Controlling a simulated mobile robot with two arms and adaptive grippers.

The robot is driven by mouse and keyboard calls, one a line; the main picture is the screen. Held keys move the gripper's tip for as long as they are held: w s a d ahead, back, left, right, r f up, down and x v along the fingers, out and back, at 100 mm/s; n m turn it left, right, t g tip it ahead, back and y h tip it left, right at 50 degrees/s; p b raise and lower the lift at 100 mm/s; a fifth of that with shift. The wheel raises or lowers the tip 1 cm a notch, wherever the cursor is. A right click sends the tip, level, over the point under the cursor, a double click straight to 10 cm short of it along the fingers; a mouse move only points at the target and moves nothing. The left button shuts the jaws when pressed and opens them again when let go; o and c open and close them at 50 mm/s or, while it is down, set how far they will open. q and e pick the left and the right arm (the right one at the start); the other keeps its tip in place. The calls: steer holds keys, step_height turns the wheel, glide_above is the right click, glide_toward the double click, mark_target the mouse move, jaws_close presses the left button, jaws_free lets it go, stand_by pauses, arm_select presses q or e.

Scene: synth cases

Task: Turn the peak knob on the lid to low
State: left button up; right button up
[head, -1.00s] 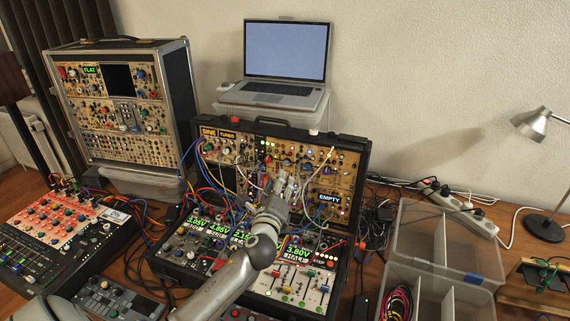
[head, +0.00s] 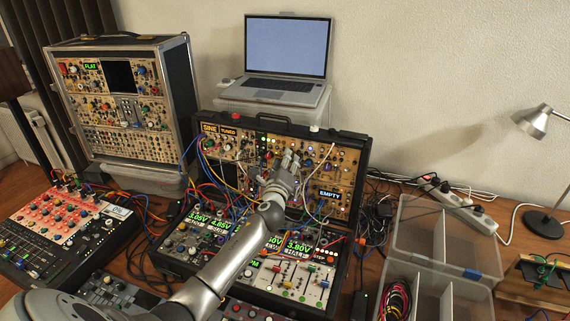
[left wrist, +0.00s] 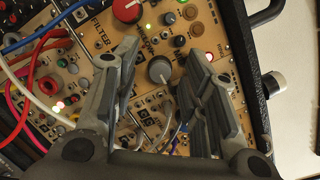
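The lid (head: 366,152) of the open black case stands upright in the head view, its panels full of knobs, lights and patch cables. My left gripper (head: 291,157) is in front of its middle, fingers pointing at the panel. In the left wrist view the left gripper (left wrist: 161,52) is open, with a grey knob (left wrist: 159,69) showing between its fingers, apparently untouched. A red knob (left wrist: 127,9) sits above it, and smaller knobs lie to the right. I cannot read a peak label, so I cannot tell which knob is peak. The fingers hide parts of the panel. My right gripper is not in view.
Coloured cables (left wrist: 22,98) hang over the panel left of the fingers. A laptop (head: 285,60) stands behind the lid on a clear box. A second synth case (head: 185,95) stands at left, a mixer (head: 60,235) in front of it. Clear bins (head: 440,275) are at right.

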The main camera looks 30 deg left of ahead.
arm_select(q)
steer(key=c, duration=0.4)
jaws_close()
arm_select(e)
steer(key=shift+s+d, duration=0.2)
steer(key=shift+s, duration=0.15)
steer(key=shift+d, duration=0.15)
arm_select(q)
steer(key=shift+s+r+n+g+h+p, duration=0.1)
steer(key=shift+n+g+h+p, duration=0.3)
steer(key=shift+n+p, duration=1.7)
steer(key=shift+w+f+n+g+h+p, duration=0.1)
steer(key=shift+n+g+h+p, duration=0.4)
steer(key=shift+n, duration=3.05)
steer(key=shift+s+r+n+g+h+p, duration=0.1)
steer(key=shift+n+g+h+p, duration=0.2)
steer(key=shift+n+p, duration=1.85)
arm_select(e)
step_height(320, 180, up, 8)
steer(key=b, duration=0.1)
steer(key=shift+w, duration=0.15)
arm_select(q)
steer(key=shift+n, duration=0.8)
